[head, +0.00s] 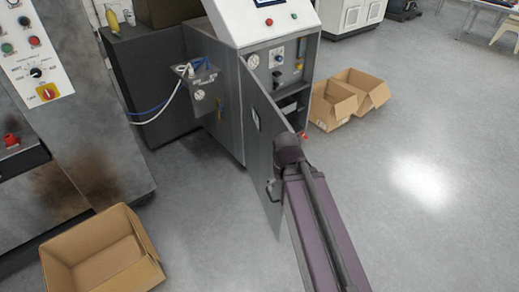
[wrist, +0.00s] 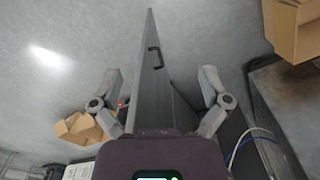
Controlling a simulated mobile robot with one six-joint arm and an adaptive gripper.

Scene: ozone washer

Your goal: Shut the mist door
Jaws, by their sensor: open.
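The mist door (head: 262,142) is a grey panel on the front of the grey washer cabinet (head: 229,105). It stands swung open toward me, and the cabinet's front opening shows to its right.
Two open cardboard boxes (head: 333,103) stand on the floor right of the cabinet. Another open box (head: 101,258) is at the lower left. A machine with a control panel (head: 42,68) stands at the far left. The floor at right is clear.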

